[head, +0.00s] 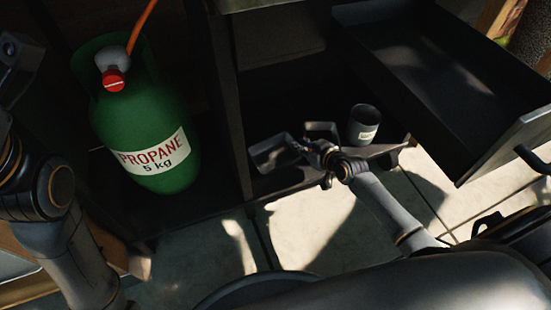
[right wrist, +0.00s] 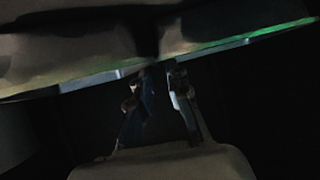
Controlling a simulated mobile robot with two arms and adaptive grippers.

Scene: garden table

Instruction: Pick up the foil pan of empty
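I cannot clearly make out a foil pan in either view. My right gripper (head: 296,141) reaches into the dark lower shelf of the cabinet in the head view. Its two broad grey fingers stand apart, with nothing visible between them. In the right wrist view, large blurred grey shapes fill the top, and the dark space beyond shows no clear pan. A dark cup (head: 363,124) with a pale, unreadable label stands on the shelf to the right of the gripper. My left gripper (head: 14,58) is partly in view at the upper left edge; its opening does not show.
A green propane bottle (head: 146,125) with a red valve knob and orange hose stands in the left compartment. A vertical panel (head: 228,105) separates it from the shelf. An open, empty-looking drawer (head: 440,70) juts out at the upper right. Sunlit paving (head: 300,225) lies below.

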